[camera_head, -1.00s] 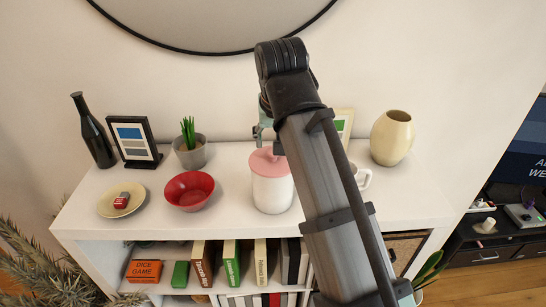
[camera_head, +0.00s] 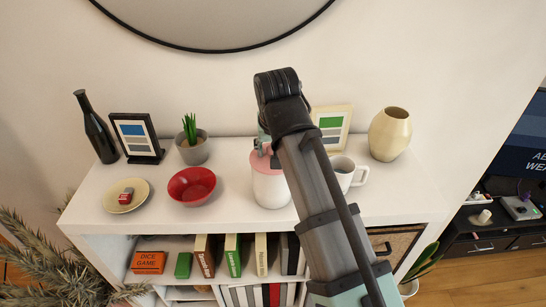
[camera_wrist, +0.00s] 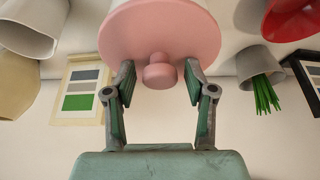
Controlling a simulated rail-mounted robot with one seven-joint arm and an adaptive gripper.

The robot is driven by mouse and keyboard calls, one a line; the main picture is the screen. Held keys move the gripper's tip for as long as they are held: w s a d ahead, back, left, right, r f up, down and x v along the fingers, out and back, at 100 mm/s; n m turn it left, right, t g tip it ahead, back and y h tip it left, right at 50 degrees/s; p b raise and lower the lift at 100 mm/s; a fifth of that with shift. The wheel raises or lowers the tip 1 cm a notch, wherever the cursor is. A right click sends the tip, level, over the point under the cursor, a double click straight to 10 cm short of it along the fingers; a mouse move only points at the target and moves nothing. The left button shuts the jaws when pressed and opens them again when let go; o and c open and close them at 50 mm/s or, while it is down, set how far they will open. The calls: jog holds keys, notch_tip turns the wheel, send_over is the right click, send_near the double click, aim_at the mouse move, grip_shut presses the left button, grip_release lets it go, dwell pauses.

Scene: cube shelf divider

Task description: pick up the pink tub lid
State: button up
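The pink tub lid (camera_head: 262,160) sits on the white tub (camera_head: 270,190) on the shelf top, partly hidden by my arm in the head view. In the wrist view the pink lid (camera_wrist: 160,35) fills the top middle, with its round knob (camera_wrist: 159,72) facing my gripper. My gripper (camera_wrist: 160,75) is open, with one finger on each side of the knob. A gap shows between the knob and each fingertip. In the head view the gripper is mostly hidden behind my arm, above the lid.
A red bowl (camera_head: 192,186) stands left of the tub, and a white mug (camera_head: 345,174) stands right. A potted plant (camera_head: 192,145), a framed picture (camera_head: 333,125) and a cream vase (camera_head: 390,134) stand behind. A plate (camera_head: 125,197) and dark bottle (camera_head: 95,130) are farther left.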

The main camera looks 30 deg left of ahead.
grip_shut()
jog(key=shift+r, duration=0.1)
